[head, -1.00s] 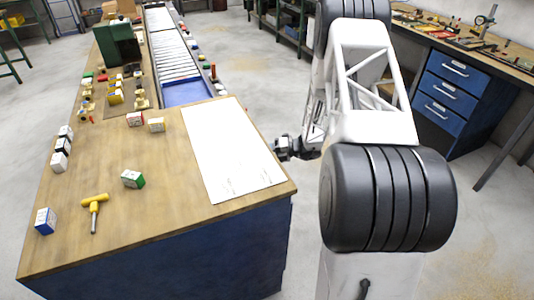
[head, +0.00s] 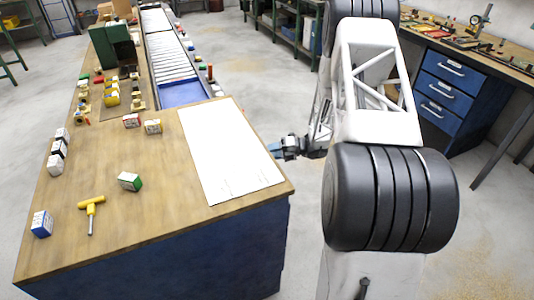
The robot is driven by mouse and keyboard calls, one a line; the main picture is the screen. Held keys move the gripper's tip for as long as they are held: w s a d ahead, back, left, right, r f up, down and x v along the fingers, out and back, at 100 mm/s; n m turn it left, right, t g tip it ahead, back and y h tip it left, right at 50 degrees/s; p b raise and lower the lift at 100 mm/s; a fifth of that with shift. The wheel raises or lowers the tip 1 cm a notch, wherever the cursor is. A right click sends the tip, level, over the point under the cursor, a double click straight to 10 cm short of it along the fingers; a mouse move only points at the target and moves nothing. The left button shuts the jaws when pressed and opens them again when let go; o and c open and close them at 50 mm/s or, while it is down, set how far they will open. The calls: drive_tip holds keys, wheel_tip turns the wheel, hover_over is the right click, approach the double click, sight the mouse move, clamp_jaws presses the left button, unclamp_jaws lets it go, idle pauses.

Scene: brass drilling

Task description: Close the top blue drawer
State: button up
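A blue cabinet under the right-hand bench holds three stacked drawers with pale bar handles. Its top blue drawer (head: 454,69) looks flush with the drawers below it, as far as I can tell. My gripper (head: 277,150) is far to the left of that cabinet, at the right edge of the wooden workbench (head: 150,215). Something light blue shows at my gripper's tip; I cannot tell whether it is part of the gripper or a thing beyond it. The finger opening is too small to make out. The workbench's right side face is hidden, so any drawer there does not show.
A white sheet (head: 225,150) lies at the bench's right edge beside my gripper. Small boxes, a green one (head: 130,181) among them, and a yellow-handled tool (head: 91,208) lie on the bench. A roller conveyor (head: 168,55) runs behind.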

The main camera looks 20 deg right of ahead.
drive_tip(key=shift+v, duration=2)
drive_tip(key=s+a+r+n+g+h, duration=0.2)
drive_tip(key=s+a+r+n, duration=0.4)
drive_tip(key=r, duration=0.4)
drive_tip(key=s+a+r+n+g+h, duration=0.2)
drive_tip(key=s+a+r+n+h, duration=0.15)
drive_tip(key=a+r+n, duration=0.55)
drive_tip(key=s+a+r+n+g+h, duration=0.15)
drive_tip(key=s+a+r+n, duration=0.3)
drive_tip(key=r, duration=0.75)
drive_tip(key=s+a+r+n+t+h, duration=0.25)
drive_tip(key=s+r+n, duration=0.35)
drive_tip(key=s, duration=0.4)
drive_tip(key=s+a+r+n+t+h, duration=0.1)
drive_tip(key=s+r+n+h, duration=0.25)
drive_tip(key=s+n, duration=0.45)
drive_tip(key=s+a+r+n+t+h, duration=0.1)
drive_tip(key=s+r+n+h, duration=0.1)
drive_tip(key=s+r+n, duration=0.65)
wheel_tip(320, 180, down, 12)
drive_tip(key=s+m+g, duration=0.1)
drive_tip(key=m+g, duration=0.1)
drive_tip(key=shift+m+g, duration=0.3)
